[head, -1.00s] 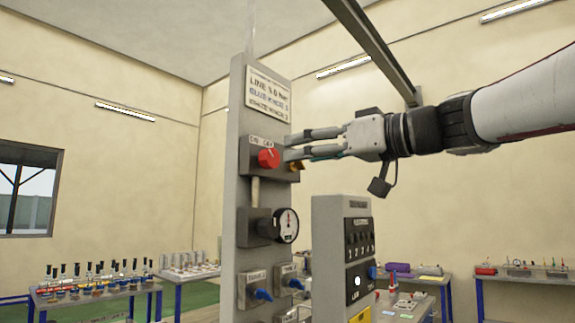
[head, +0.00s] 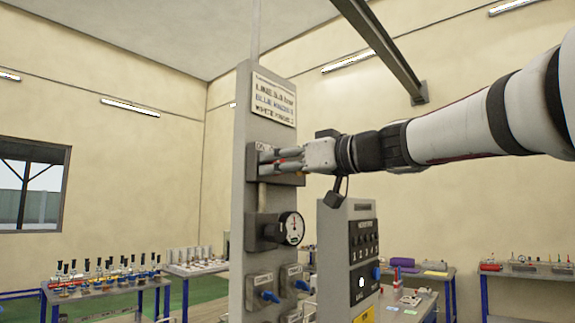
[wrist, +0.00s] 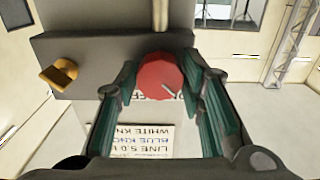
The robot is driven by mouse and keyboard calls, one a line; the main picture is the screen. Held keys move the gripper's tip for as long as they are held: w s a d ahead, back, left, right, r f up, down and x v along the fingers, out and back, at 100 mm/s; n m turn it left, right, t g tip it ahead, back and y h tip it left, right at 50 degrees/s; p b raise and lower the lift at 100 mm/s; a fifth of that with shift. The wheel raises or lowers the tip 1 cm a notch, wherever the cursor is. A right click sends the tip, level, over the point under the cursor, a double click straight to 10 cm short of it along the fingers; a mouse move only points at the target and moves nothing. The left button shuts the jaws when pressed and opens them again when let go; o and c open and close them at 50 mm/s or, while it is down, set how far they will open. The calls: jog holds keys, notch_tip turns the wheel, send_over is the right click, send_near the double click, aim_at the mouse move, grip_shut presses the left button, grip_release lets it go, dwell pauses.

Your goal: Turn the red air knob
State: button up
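The red air knob (wrist: 160,78) sits on a grey box (head: 252,163) high on the grey panel post (head: 243,120). My gripper (wrist: 161,85) is level with it, with one finger on either side of it in the wrist view. Both fingers appear to touch its sides. A short pale mark shows on the knob's face, tilted. In the head view my gripper (head: 272,162) covers most of the knob and part of the ON/OFF label.
A sign (head: 273,100) is above the box and a pressure gauge (head: 291,228) below it. Blue knobs (head: 270,297) are lower on the post. A second grey cabinet (head: 340,260) stands to the right. A small orange-brown part (wrist: 60,74) sticks out beside the box.

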jog(key=c, duration=0.5)
jog(key=shift+o, duration=0.2)
jog(key=shift+m+b, duration=0.3)
jog(key=shift+b, duration=0.2)
jog(key=shift+m+b, duration=0.65)
jog(key=shift+m, duration=7.95)
